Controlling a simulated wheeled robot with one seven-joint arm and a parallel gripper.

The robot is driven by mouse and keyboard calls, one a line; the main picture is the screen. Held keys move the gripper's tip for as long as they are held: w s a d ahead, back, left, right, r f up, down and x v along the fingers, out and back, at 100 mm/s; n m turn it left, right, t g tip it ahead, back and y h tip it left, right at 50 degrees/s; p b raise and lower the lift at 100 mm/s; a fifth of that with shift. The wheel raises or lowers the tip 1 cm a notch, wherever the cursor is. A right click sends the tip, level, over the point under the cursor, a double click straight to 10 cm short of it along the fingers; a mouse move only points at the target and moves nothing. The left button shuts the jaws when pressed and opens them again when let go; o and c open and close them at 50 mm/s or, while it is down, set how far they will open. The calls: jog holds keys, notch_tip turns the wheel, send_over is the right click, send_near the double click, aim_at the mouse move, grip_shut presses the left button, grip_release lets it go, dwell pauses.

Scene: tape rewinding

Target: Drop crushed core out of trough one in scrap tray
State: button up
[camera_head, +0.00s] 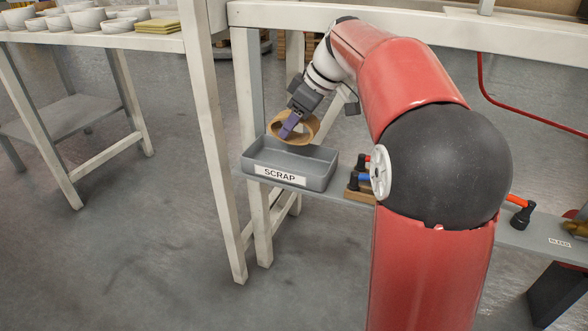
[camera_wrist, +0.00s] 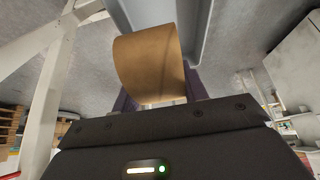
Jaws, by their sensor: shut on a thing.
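The crushed core (camera_head: 309,122) is a brown, ring-shaped cardboard tube, tilted in the grip. My gripper (camera_head: 291,125) is shut on its wall and holds it above the scrap tray. The scrap tray (camera_head: 318,181) is a grey open box with a white SCRAP label on its front. The inside that I can see of it looks empty. In the wrist view the core (camera_wrist: 150,62) fills the upper middle, in front of the jaws, and mostly hides the fingertips. I cannot make out the trough in either view.
The tray stands on a grey shelf (camera_head: 528,236) at its left end. Blue, red and black handled items sit just right of the tray. White posts (camera_head: 210,150) flank the tray on the left. A table (camera_head: 90,40) with white bowls stands further left.

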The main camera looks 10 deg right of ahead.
jog(key=o, duration=1.1)
jog(key=shift+c, duration=0.2)
jog(key=p+v, duration=0.2)
jog(key=v, duration=0.6)
jog(key=s+a+f+m+t+h, duration=0.1)
jog(key=s+f+m+h, duration=0.2)
jog(key=s+f+m, duration=0.7)
jog(key=s+a+f+m+t+h, duration=0.15)
jog(key=s+f, duration=0.35)
jog(key=s, duration=1.2)
notch_tip(320, 180, up, 8)
jog(key=p, duration=0.8)
jog(key=shift+a+p, duration=0.15)
jog(key=shift+p, duration=0.2)
